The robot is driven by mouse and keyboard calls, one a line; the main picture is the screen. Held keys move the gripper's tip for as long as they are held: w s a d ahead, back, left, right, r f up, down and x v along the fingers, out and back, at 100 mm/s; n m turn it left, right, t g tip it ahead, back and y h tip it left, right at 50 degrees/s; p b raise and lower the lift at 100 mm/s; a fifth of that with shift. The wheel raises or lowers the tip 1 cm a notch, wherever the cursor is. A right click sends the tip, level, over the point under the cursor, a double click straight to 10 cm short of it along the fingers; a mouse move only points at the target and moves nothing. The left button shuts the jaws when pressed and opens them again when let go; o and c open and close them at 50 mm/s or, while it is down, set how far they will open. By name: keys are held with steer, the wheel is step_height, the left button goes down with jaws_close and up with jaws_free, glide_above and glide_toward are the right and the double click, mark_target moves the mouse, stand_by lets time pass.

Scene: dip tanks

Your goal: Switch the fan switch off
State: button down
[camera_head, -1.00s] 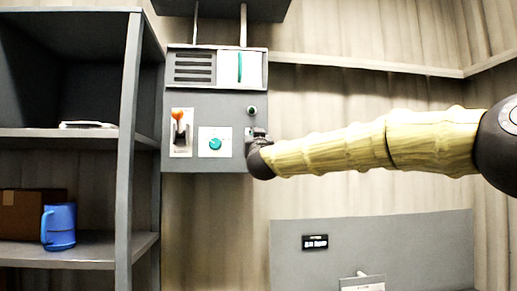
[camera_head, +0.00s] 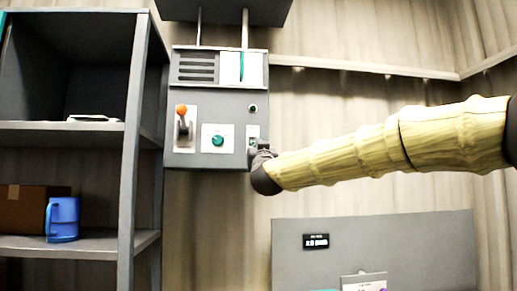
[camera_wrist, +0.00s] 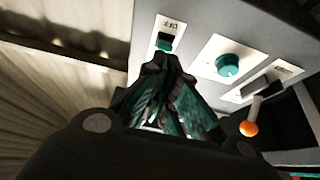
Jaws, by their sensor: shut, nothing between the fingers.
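A grey control panel (camera_head: 237,106) hangs on the wall. A small switch on a white plate (camera_head: 252,138) sits at its lower right. In the wrist view this switch (camera_wrist: 165,43) has a teal part and a plate with lettering that looks like "OFF". No label naming the fan can be read. My gripper (camera_wrist: 162,62) is shut and empty, its fingertips right at the lower edge of the switch; I cannot tell whether they touch. In the head view my gripper (camera_head: 262,150) is small and partly hidden by my wrist.
A round teal knob (camera_head: 217,140) and a lever with an orange ball (camera_head: 182,112) sit left of the switch. A round button (camera_head: 253,108) is above it. A shelf with a blue mug (camera_head: 62,219) stands at the left. A lower grey panel (camera_head: 420,245) is at the right.

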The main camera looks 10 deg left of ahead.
steer(key=shift+s+d+f+b, duration=0.2)
steer(key=shift+s+f+b, duration=0.25)
steer(key=shift+s+f, duration=0.35)
